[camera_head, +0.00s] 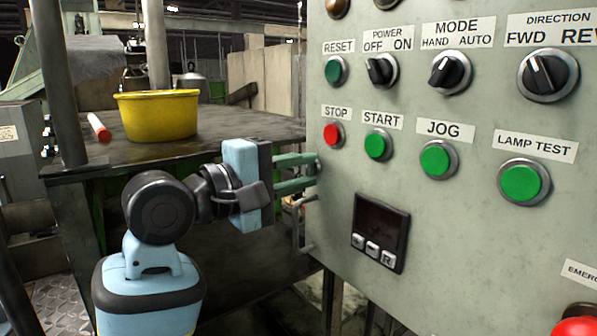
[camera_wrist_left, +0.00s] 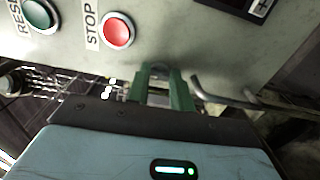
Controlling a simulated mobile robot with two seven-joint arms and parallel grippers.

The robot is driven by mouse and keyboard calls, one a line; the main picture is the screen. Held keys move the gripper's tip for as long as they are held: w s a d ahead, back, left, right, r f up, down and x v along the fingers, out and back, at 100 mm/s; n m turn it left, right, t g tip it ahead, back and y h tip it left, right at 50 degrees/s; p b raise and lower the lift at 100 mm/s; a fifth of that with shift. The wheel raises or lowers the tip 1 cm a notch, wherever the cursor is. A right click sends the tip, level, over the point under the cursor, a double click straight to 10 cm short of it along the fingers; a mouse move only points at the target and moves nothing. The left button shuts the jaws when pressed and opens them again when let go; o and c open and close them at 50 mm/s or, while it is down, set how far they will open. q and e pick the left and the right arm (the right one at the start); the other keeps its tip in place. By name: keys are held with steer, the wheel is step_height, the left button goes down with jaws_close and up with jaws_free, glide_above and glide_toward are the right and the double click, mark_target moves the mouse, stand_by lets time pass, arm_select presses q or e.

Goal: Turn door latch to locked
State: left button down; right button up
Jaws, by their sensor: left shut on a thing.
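The grey-green control panel (camera_head: 455,215) fills the right of the head view. In the left wrist view the green fingers (camera_wrist_left: 163,80) meet the panel's edge beside the red stop button (camera_wrist_left: 117,31). My right gripper is not in view.
A bent metal handle (camera_head: 302,228) sticks out from the panel edge just below my gripper; it also shows in the left wrist view (camera_wrist_left: 222,97).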

arm_select(q)
steer(key=c, duration=1.2)
jaws_free()
steer(key=shift+c, duration=0.2)
steer(key=v, duration=0.8)
